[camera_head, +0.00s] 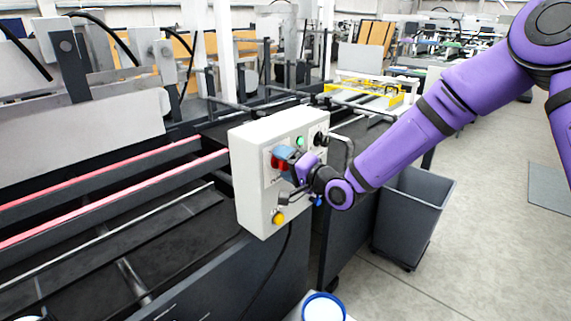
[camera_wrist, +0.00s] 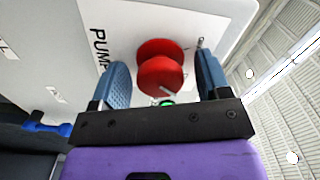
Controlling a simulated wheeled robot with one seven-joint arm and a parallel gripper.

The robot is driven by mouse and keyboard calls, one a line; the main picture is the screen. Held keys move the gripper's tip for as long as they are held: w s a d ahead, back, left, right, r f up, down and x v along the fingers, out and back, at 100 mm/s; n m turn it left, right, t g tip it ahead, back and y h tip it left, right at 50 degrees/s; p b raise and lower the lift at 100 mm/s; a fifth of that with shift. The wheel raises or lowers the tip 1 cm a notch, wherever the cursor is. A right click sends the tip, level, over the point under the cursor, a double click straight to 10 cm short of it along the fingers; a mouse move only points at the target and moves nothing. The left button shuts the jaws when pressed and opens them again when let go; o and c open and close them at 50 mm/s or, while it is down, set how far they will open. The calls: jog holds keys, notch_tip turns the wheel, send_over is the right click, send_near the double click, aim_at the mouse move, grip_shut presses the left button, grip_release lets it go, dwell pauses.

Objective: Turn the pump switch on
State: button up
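The pump switch (camera_wrist: 160,68) is a red knob on a white plate lettered "PUMP" in the wrist view. In the head view its red part (camera_head: 277,163) shows on the front of the white control box (camera_head: 256,201), partly hidden by my gripper. My gripper (camera_wrist: 163,75) has its two blue fingers apart, one on each side of the red knob. A gap shows between the knob and each finger, so they do not appear to touch it. In the head view my gripper (camera_head: 284,160) is right at the box front.
The box also carries a green button (camera_head: 299,141), a black knob (camera_head: 321,139) and a yellow button (camera_head: 278,218). A bent dark bar (camera_head: 346,150) stands at its right. A grey bin (camera_head: 412,212) stands on the floor, with open floor to its right.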

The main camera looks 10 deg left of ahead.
jog(key=v, duration=1)
jog(key=shift+s+d, duration=0.2)
jog(key=shift+d, duration=0.15)
jog(key=s+d+r+n+h, duration=0.1)
jog(key=d+r+h, duration=0.25)
jog(key=d, duration=0.35)
jog(key=s+d+r+n+h, duration=0.1)
jog(key=d+r+h, duration=0.2)
jog(key=d+h, duration=0.35)
jog(key=s+d+r+n+h, duration=0.1)
jog(key=s+d+r+h, duration=0.15)
jog(key=d, duration=0.55)
jog(key=s+d+r+g+h, duration=0.1)
jog(key=s+d+r, duration=0.1)
jog(key=s+d, duration=0.2)
jog(key=s+d+r+g+h, duration=0.1)
jog(key=s+d+r, duration=0.2)
jog(key=s, duration=0.8)
jog(key=s+d+r+g+h, duration=0.1)
jog(key=s+d+r+g, duration=0.1)
jog(key=s+d, duration=0.4)
jog(key=shift+s+r+m, duration=0.25)
jog(key=shift+s+m, duration=0.15)
jog(key=shift+s, duration=0.6)
